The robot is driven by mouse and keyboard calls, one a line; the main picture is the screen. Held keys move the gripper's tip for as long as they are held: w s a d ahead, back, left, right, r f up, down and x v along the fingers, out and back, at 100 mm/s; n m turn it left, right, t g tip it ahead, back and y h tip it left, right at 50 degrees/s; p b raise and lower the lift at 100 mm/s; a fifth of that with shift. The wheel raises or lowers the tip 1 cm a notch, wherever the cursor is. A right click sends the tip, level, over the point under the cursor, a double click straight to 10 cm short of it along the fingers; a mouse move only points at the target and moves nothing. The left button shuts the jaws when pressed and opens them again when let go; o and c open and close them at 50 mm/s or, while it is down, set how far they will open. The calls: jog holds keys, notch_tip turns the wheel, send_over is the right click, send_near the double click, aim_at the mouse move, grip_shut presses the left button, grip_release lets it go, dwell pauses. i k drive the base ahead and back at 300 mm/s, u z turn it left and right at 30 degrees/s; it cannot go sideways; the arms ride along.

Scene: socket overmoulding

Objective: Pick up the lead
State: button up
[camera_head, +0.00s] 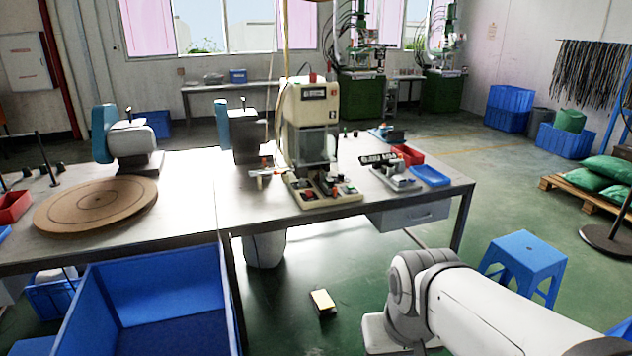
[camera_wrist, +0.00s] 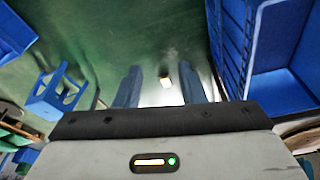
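I cannot make out a single lead for certain in either view. Many dark, cord-like strands (camera_head: 605,75) hang from a rail on the right back wall in the head view. The moulding machine (camera_head: 311,120) stands on the metal table (camera_head: 190,205), with small parts at its base too small to tell apart. My gripper (camera_wrist: 161,72) shows in the wrist view with its two fingers apart and nothing between them. It points over the green floor, away from the table top. In the head view my arm is at the lower right and its fingers are not visible.
A blue stool (camera_head: 525,260) stands right of the table. A large blue bin (camera_head: 150,305) stands at the front left. A red tray (camera_head: 408,155) and blue tray (camera_head: 431,176) sit at the table's right end.

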aim_at(329, 180)
jog(key=z, duration=0.3)
jog(key=i, duration=2.9)
jog(key=u, duration=0.25)
